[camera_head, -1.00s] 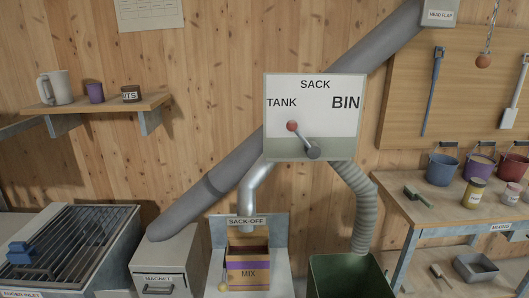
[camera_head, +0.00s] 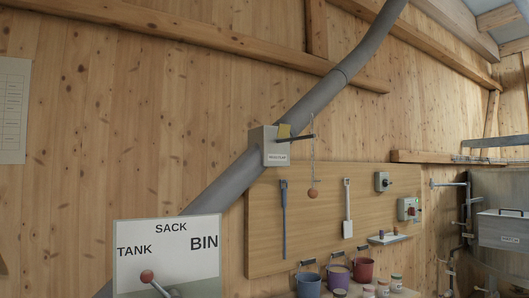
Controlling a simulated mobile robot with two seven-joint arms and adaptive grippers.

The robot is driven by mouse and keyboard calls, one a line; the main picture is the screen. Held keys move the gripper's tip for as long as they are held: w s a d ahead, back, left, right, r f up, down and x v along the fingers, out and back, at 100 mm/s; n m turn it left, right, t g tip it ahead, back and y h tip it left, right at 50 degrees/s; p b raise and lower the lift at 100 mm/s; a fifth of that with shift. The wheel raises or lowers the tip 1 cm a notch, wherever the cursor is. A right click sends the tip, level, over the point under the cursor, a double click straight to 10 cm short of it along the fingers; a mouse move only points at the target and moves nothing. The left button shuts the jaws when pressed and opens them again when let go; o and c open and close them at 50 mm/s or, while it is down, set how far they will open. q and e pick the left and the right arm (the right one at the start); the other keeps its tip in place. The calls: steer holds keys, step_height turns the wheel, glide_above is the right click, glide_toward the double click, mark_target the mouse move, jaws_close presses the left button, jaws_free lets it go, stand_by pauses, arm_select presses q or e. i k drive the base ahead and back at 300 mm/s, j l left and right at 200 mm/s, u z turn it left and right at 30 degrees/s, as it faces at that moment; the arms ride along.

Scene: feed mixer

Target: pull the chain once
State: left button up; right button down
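The chain (camera_head: 313,152) hangs from a lever arm (camera_head: 300,138) on the right of the head flap box (camera_head: 270,150). A round reddish-brown ball (camera_head: 313,194) is at the chain's lower end, in front of the wooden tool board. The box sits on the sloping grey pipe, and a small yellow part (camera_head: 284,131) shows at its top. Neither of my grippers is in view.
The selector sign (camera_head: 168,250) with TANK, SACK and BIN and a red-knobbed lever (camera_head: 147,276) is at the lower left. The tool board (camera_head: 262,222) holds two long-handled tools. Several buckets (camera_head: 308,284) stand below. A metal tank (camera_head: 500,205) is at the right.

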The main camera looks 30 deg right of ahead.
mark_target(313, 193)
steer(key=z, duration=1.25)
